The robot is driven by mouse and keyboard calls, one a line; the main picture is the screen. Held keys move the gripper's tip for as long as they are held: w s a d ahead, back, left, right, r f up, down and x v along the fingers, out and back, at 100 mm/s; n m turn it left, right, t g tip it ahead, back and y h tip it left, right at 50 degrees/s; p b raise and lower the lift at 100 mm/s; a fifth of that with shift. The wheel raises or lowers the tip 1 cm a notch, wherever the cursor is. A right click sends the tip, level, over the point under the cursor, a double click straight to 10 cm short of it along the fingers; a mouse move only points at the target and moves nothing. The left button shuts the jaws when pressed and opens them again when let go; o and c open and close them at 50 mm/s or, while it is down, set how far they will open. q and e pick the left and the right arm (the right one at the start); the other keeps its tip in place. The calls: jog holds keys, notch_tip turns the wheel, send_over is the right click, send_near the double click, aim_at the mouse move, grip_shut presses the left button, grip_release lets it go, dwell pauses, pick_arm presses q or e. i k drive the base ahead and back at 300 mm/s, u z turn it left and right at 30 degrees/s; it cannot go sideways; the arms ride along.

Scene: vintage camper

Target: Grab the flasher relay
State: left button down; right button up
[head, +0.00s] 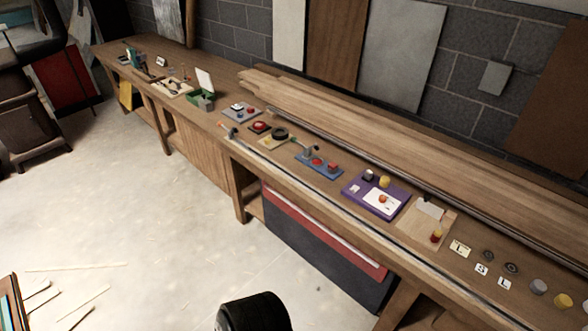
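I cannot tell for sure which small part is the flasher relay. On the long wooden bench in the head view, a purple tray (353,207) carries a small dark cube (368,175), a yellow cylinder (384,181) and a white card with an orange piece (383,199). A blue mat (324,172) to its left holds a grey piece (307,152) and red pieces (332,167). A tan board (413,228) to its right holds a red and yellow cylinder (436,236).
Lettered cards (460,249), dark rings (488,255), a grey disc (538,286) and a yellow disc (563,300) lie at the bench's right end. Stacked planks (400,150) run along its back. The pale floor (150,220) in front is mostly open.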

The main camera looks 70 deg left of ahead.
aim_at(369, 175)
jog(key=u, duration=1.95)
